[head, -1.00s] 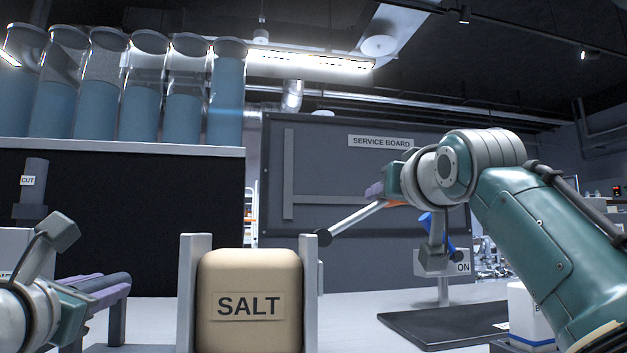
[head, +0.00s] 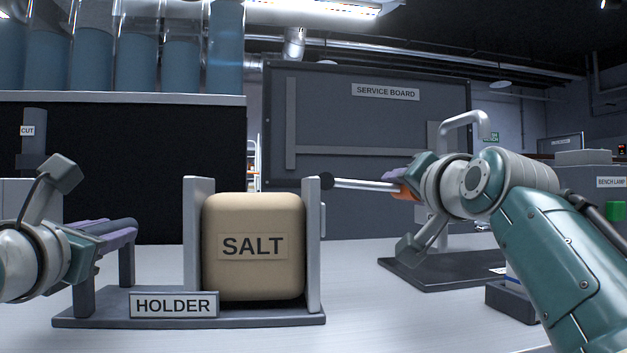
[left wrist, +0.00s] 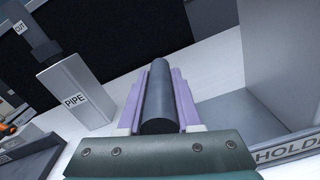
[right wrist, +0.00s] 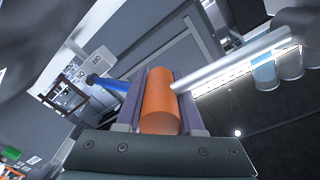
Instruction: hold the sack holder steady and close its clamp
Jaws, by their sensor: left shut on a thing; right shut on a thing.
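The sack holder (head: 265,318) stands on the bench in the head view, with a dark base, pale upright walls and a HOLDER label (head: 173,305). A tan SALT sack (head: 253,270) sits upright between the walls. My left gripper (head: 118,228) is shut on the dark bar (left wrist: 158,95) at the holder's left, between its purple fingers. The clamp's contact with the sack is not clear.
A dark plate (head: 440,272) lies right of the holder, partly behind my right arm. A blue lever (right wrist: 108,84) is close to my right gripper. A PIPE block (left wrist: 75,95) stands beyond my left gripper. A BENCH LAMP box (head: 590,190) is at far right.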

